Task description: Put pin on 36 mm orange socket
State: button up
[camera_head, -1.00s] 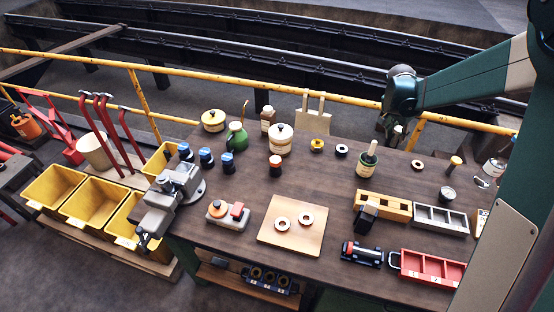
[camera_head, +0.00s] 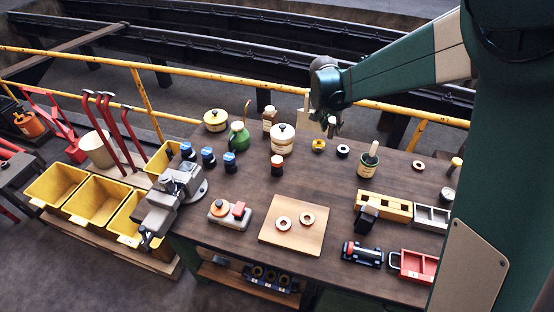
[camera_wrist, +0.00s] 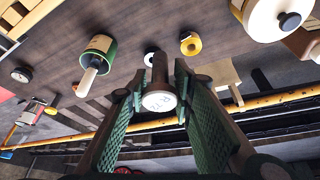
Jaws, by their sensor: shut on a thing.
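My gripper (camera_head: 331,128) is above the far part of the workbench, near the orange-yellow socket (camera_head: 318,146). In the wrist view, its two green ridged fingers are shut on a dark brown cylindrical pin (camera_wrist: 160,68) with a pale, marked end facing the camera. The socket, a short ring with a dark opening, also shows in the wrist view (camera_wrist: 190,44), beyond and right of the pin and apart from it.
A cream lidded pot (camera_head: 283,139) stands left of the sockets. A green tin with a brush (camera_head: 368,163) stands right of them. A wooden board (camera_head: 292,241) with two rings lies nearer. A yellow rail (camera_head: 215,70) runs behind the bench.

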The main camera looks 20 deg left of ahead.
jog(key=s+a+r+n, duration=0.1)
jog(key=s+a, duration=0.4)
jog(key=a, duration=0.4)
jog(key=s+a+r+n+y, duration=0.1)
jog(key=s+a, duration=0.4)
jog(key=a, duration=0.5)
jog(key=shift+s+r+n+p, duration=0.15)
jog(key=shift+s+n+p, duration=0.15)
jog(key=shift+n+p, duration=0.1)
send_over(277, 159)
jog(key=shift+f, duration=2.95)
jog(key=shift+f, duration=2.05)
jog(key=shift+f, duration=0.2)
jog(key=o, duration=1.1)
jog(key=shift+o, duration=0.2)
